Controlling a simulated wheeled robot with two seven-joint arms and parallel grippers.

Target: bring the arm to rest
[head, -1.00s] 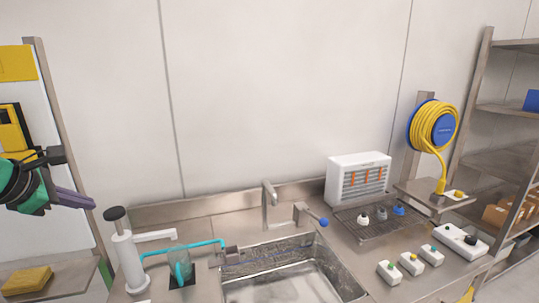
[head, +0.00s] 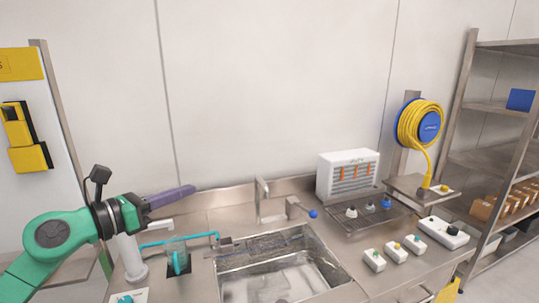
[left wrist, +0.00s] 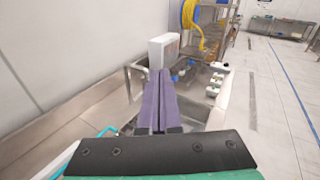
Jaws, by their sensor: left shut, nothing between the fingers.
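My left arm, green with black joints, comes in from the left in the head view. Its gripper (head: 192,189) has purple fingers and points right, above the left end of the steel counter. In the left wrist view the two purple fingers (left wrist: 160,74) lie side by side, shut, with nothing between them. The gripper is in the air and holds nothing. The arm hides part of the white pump dispenser (head: 131,262). My right gripper is not in either view.
A steel sink (head: 285,282) with a tap (head: 262,200) lies right of the gripper. A white heater-like box (head: 347,175), a yellow hose reel (head: 420,125) and small button boxes (head: 396,252) stand farther right. Shelving (head: 490,160) is at the right.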

